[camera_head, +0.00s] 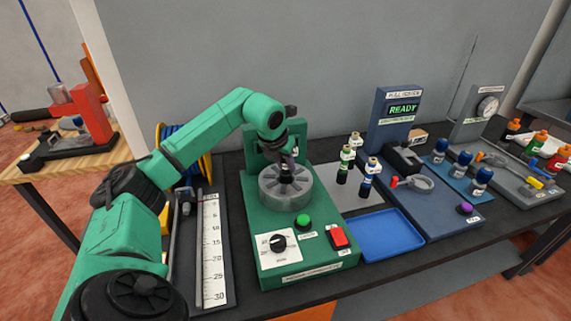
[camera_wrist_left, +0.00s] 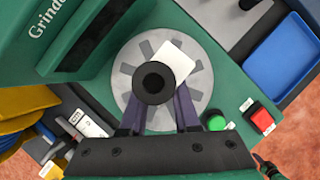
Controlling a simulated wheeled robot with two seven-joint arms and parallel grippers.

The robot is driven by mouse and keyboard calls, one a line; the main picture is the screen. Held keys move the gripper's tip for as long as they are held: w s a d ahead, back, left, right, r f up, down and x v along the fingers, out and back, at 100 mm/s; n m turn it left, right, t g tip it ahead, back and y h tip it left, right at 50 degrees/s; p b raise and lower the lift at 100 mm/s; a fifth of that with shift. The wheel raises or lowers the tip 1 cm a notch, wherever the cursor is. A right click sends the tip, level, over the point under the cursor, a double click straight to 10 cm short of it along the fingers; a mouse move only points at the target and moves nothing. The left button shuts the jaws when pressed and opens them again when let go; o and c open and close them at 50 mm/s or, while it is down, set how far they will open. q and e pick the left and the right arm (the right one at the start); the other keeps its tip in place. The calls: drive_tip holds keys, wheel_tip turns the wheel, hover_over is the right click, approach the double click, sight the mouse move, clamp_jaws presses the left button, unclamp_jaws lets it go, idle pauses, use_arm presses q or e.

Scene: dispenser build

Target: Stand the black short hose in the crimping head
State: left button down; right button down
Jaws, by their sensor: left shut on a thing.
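The black short hose (camera_wrist_left: 157,84) is held between the fingers of my left gripper (camera_wrist_left: 160,112); I look down on its open round end, with a white tag beside it. The gripper (camera_head: 287,160) is shut on the hose over the middle of the crimping head (camera_head: 284,197), a grey round head on a green machine. The head's radial jaw segments show around the hose in the left wrist view (camera_wrist_left: 203,80). In the head view the hose is a small dark shape. I cannot tell how far its lower end reaches into the head. My right gripper is not in view.
The green machine carries a green button (camera_head: 303,221), a red switch (camera_head: 338,237) and a dial (camera_head: 278,243). A ruler board (camera_head: 211,250) lies left of it. A blue tray (camera_head: 380,236), upright fittings (camera_head: 345,163) and a station reading READY (camera_head: 404,109) stand right.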

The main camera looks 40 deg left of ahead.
sight(284, 163)
use_arm(q)
drive_tip(key=shift+r, duration=0.1)
idle(0.3)
drive_tip(key=shift+f+b, duration=0.35)
drive_tip(key=shift+f, duration=0.25)
drive_tip(key=c, duration=0.9)
unclamp_jaws()
drive_tip(key=shift+p+v, duration=1.4)
drive_tip(key=shift+v, duration=2.2)
drive_tip(key=p+v, duration=0.1)
drive_tip(key=v, duration=0.3)
drive_tip(key=shift+f, duration=0.1)
